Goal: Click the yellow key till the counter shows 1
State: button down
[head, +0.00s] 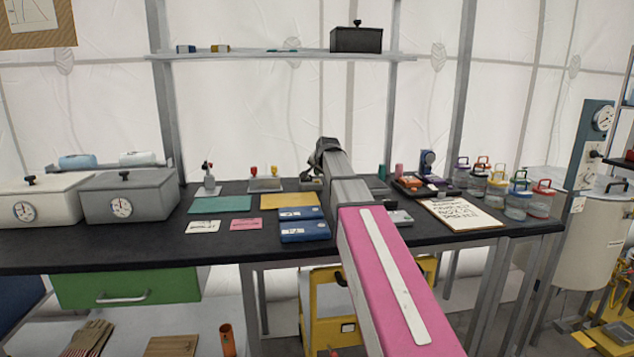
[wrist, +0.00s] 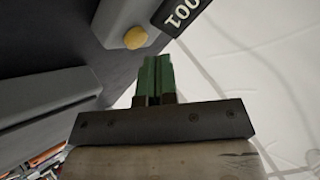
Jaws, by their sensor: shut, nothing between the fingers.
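In the wrist view, a grey counter box with a round yellow key (wrist: 136,38) fills the upper middle. Next to the key is a black display (wrist: 182,12) with white digits that appear to read 001, close to the top edge of the picture. My gripper (wrist: 157,62) has green fingers, shut together and empty. The fingertips appear just below the key in the picture, and a gap shows between them. In the head view my arm reaches over the black bench (head: 150,240), and its wrist hides most of the gripper and the counter.
Blue boxes (head: 304,228) lie nearer. A dark tray (head: 425,188), a clipboard (head: 460,213) and jars (head: 518,200) stand to the right.

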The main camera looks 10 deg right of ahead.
jog(key=shift+r, duration=0.15)
jog(key=shift+r, duration=2.45)
